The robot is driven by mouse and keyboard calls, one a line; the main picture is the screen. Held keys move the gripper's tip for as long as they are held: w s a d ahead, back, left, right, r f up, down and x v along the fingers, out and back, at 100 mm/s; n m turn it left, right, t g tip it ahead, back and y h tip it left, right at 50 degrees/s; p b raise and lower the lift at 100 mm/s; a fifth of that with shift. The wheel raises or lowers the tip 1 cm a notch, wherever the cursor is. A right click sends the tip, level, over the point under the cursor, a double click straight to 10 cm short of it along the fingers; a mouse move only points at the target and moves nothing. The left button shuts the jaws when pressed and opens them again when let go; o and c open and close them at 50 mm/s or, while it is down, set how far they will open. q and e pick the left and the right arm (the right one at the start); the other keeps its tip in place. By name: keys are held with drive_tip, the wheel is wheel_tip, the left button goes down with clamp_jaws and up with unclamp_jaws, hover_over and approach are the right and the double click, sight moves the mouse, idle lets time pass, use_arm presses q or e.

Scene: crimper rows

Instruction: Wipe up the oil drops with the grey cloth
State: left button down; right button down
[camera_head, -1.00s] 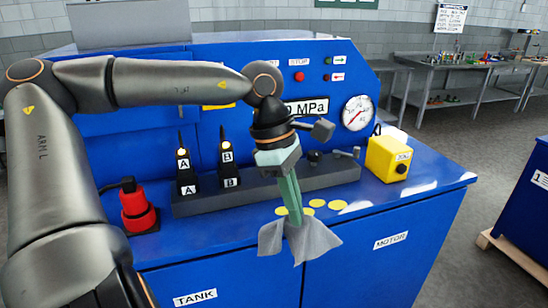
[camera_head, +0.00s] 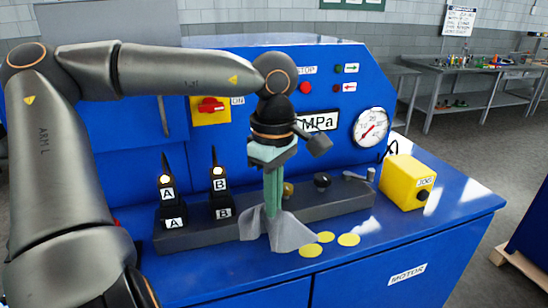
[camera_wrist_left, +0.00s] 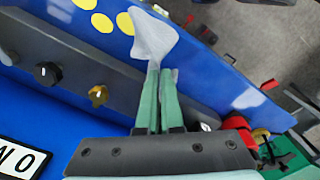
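My left gripper (camera_head: 272,208) points down with its green fingers shut on the grey cloth (camera_head: 287,232). The cloth flares out below the fingertips, close to the blue bench top near its front edge; I cannot tell how firmly it touches. Three yellow oil drops, a front one (camera_head: 311,251), a middle one (camera_head: 326,237) and a right one (camera_head: 348,239), lie just right of the cloth. In the left wrist view the cloth (camera_wrist_left: 152,38) hangs beyond the fingers (camera_wrist_left: 159,78), with yellow drops (camera_wrist_left: 102,23) beside it. Anything under the cloth is hidden. My right gripper is out of view.
A dark grey rail (camera_head: 335,200) with knobs and levers runs behind the cloth. Black A and B levers (camera_head: 219,195) stand left. A yellow JOG box (camera_head: 405,182) stands right. The pressure gauge (camera_head: 371,128) is on the panel behind. Bench top right of the drops is clear.

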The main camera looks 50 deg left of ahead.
use_arm(q)
wheel_tip(320, 180, down, 9)
drive_tip(key=b, duration=0.6)
drive_tip(key=shift+r, duration=0.2)
drive_tip(key=shift+r, duration=0.1)
unclamp_jaws()
drive_tip(key=shift+b, duration=0.3)
